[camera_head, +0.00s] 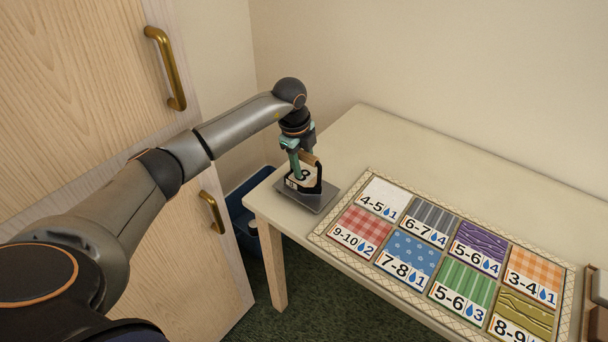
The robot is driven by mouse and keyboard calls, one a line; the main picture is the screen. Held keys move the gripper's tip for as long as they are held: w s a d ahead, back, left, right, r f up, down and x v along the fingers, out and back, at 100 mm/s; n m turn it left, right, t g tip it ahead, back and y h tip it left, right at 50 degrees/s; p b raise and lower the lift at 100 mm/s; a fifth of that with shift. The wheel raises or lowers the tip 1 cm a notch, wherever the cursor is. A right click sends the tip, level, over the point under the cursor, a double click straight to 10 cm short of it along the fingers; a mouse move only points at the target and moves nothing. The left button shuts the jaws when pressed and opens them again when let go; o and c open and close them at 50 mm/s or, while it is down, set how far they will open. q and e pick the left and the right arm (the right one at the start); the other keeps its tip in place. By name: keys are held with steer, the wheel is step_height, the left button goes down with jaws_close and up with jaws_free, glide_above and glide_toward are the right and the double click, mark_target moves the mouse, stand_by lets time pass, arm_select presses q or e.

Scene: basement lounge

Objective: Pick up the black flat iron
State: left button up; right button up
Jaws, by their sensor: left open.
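The black flat iron (317,184) stands on a grey plate (309,196) at the near left corner of the table. It has a black frame, a light wooden handle on top and a pale label with dark markings on its side. My left gripper (303,165) points down over the iron from above. Its greenish fingers are open at the handle and hide part of it. Whether the fingers touch the handle cannot be made out. My right gripper is not in view.
The pale table (378,143) carries a mat (322,236) with several patterned, numbered cloth squares. A wooden cabinet (75,100) with brass handles stands at the left. A blue bin (240,208) is on the floor between cabinet and table. The table's back is clear.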

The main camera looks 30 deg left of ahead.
arm_select(q)
steer(key=shift+c, duration=0.3)
jaws_close()
steer(key=shift+w+r, duration=0.1)
steer(key=shift+r, duration=0.15)
